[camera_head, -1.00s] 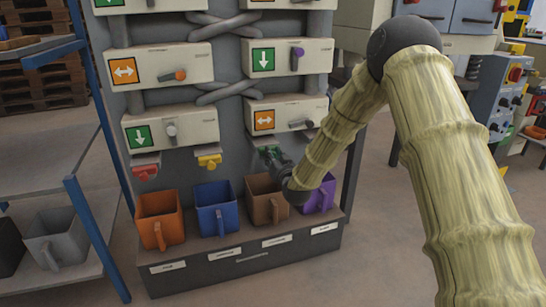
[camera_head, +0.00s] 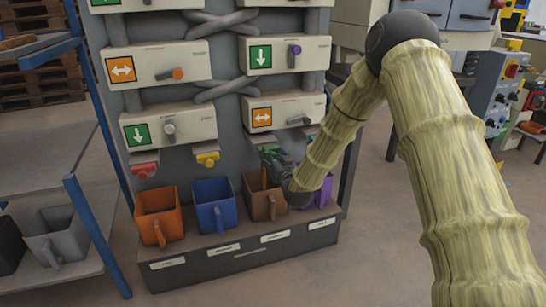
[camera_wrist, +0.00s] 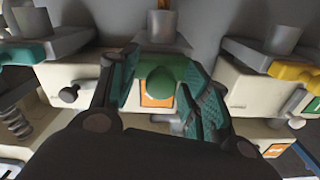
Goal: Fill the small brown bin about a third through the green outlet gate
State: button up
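The small brown bin (camera_head: 262,203) stands upright on the ledge under the green outlet gate (camera_head: 270,152). A thin brown stream falls from the outlet into the bin. In the wrist view the stream (camera_wrist: 163,4) shows at the top edge, beyond the grey spout. My gripper (camera_head: 274,160) is at the green gate. In the wrist view my gripper (camera_wrist: 158,75) has its teal-padded fingers on both sides of the green gate handle (camera_wrist: 161,80), apparently closed on it. The fill level inside the bin cannot be seen.
An orange bin (camera_head: 160,217) and a blue bin (camera_head: 215,206) stand to the left, a purple bin (camera_head: 322,192) to the right, partly behind my arm. Red (camera_head: 145,170) and yellow (camera_head: 207,159) gates hang beside the green one. A blue-framed shelf (camera_head: 78,195) is at far left.

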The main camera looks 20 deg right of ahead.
aim_at(274, 157)
jog(key=s, duration=1.2)
jog(key=shift+d, duration=0.2)
grip_shut()
dwell(1.0)
jog(key=shift+w+a, duration=0.15)
jog(key=shift+w, duration=2.75)
